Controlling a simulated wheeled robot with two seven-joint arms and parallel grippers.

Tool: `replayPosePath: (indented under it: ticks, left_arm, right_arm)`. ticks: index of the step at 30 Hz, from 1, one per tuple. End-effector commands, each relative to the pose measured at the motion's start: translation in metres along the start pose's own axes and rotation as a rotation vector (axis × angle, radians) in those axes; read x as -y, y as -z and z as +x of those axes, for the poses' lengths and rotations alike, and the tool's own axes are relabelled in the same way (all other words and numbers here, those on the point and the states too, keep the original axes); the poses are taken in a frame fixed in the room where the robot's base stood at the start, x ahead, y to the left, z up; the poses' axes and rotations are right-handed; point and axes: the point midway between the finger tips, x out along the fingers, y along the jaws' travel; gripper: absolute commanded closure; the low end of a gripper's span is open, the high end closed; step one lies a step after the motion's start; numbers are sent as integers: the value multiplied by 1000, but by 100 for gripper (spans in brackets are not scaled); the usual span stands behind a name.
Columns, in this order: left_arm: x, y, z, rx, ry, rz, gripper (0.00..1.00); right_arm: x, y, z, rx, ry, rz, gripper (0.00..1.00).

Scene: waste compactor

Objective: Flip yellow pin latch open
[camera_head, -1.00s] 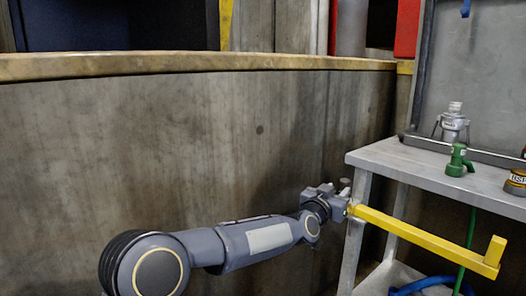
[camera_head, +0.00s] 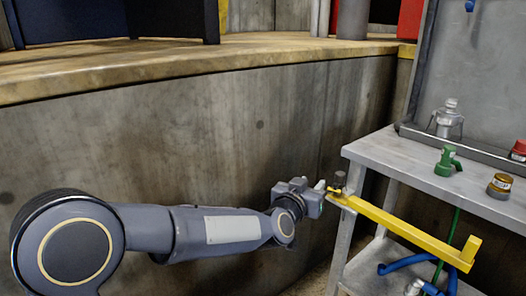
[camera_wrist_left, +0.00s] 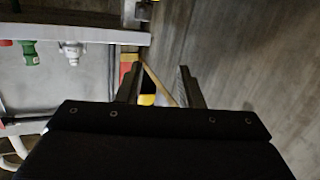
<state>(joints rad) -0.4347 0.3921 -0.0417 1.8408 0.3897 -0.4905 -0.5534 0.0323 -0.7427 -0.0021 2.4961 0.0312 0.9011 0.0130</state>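A long yellow bar (camera_head: 400,224) with an upturned far end runs along the front of the grey metal table. A small yellow latch piece (camera_head: 334,189) shows at its near end, beside a dark upright cylinder (camera_head: 340,179). My left gripper (camera_head: 321,188) is just left of this latch piece; contact cannot be told. In the left wrist view my left gripper (camera_wrist_left: 160,70) is open, its two dark fingers apart. A yellow patch (camera_wrist_left: 147,98) shows between the fingers, partly hidden by the gripper body. My right gripper is not in view.
The grey table (camera_head: 400,157) holds a green fitting (camera_head: 446,161), a clear bottle-like item (camera_head: 447,118) and a brown-gold cap (camera_head: 499,186). Blue hose (camera_head: 400,268) lies below. A curved concrete wall (camera_head: 180,140) stands behind my left arm.

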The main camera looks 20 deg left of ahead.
Motion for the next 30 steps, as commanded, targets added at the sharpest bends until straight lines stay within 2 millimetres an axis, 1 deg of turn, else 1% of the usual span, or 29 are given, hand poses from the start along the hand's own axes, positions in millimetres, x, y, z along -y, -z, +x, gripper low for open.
replayPosePath:
  ticks: [1, 8, 15, 21, 24, 30]
  left_arm:
    - [4, 15, -8, 13, -5, -9, 66]
    - [19, 43, -42, 92, -38, -56, 66]
    - [32, 68, -81, 176, -62, -103, 66]
    - [40, 84, -114, 248, -76, -138, 66]
    - [43, 88, -128, 280, -80, -153, 66]
    - [45, 91, -144, 318, -84, -170, 66]
  right_arm:
    - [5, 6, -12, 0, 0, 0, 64]
    - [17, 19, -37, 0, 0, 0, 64]
    - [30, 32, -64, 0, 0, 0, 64]
    - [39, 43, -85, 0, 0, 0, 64]
    - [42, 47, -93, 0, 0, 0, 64]
    - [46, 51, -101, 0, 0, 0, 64]
